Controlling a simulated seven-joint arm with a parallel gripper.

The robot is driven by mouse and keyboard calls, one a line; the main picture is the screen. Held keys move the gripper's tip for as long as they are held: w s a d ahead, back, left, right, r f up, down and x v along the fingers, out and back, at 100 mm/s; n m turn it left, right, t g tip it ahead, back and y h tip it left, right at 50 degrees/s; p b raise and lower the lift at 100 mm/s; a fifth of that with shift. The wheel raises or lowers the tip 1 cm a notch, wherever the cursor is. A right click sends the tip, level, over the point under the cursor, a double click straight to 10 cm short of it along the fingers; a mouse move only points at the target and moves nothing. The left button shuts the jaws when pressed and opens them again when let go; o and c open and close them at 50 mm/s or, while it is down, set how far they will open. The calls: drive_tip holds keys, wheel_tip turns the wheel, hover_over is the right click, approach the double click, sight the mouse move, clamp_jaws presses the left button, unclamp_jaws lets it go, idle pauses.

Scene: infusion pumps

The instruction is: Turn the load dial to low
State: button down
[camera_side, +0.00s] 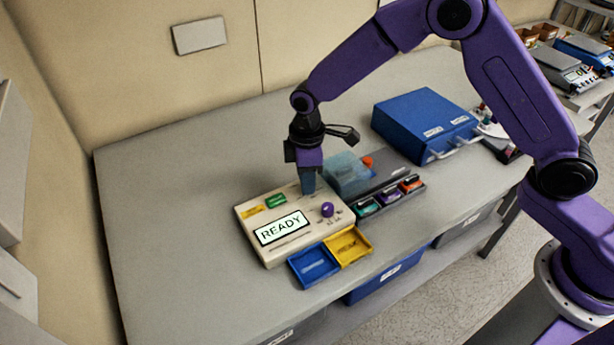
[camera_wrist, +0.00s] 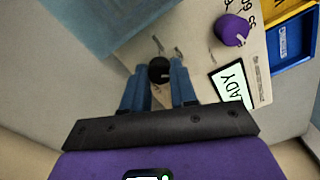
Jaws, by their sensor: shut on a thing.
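My gripper (camera_side: 308,184) points down at the back part of a cream pump box (camera_side: 284,249). In the wrist view, my gripper (camera_wrist: 159,76) has its two blue fingers on either side of a small black dial (camera_wrist: 159,70) and is shut on it. My fingers hide this dial in the side view. Short marks lie around it, too small to read. A purple dial (camera_side: 327,209) stands apart on the same box, and the wrist view shows it (camera_wrist: 232,30) with a pale pointer and printed figures. The screen (camera_side: 283,228) reads READY.
A yellow button (camera_side: 253,211) and a green button (camera_side: 276,201) sit on the box. Blue (camera_side: 314,265) and yellow (camera_side: 348,246) trays lie in front. A translucent blue block (camera_side: 346,173) and a blue case (camera_side: 424,123) stand to the right. The table's left side is clear.

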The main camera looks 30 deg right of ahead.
drive_tip(key=m, duration=0.6)
drive_tip(key=shift+m, duration=0.3)
drive_tip(key=shift+r, duration=0.1)
idle(0.3)
drive_tip(key=c, duration=0.9)
unclamp_jaws()
wheel_tip(320, 180, up, 17)
drive_tip(key=shift+r, duration=0.2)
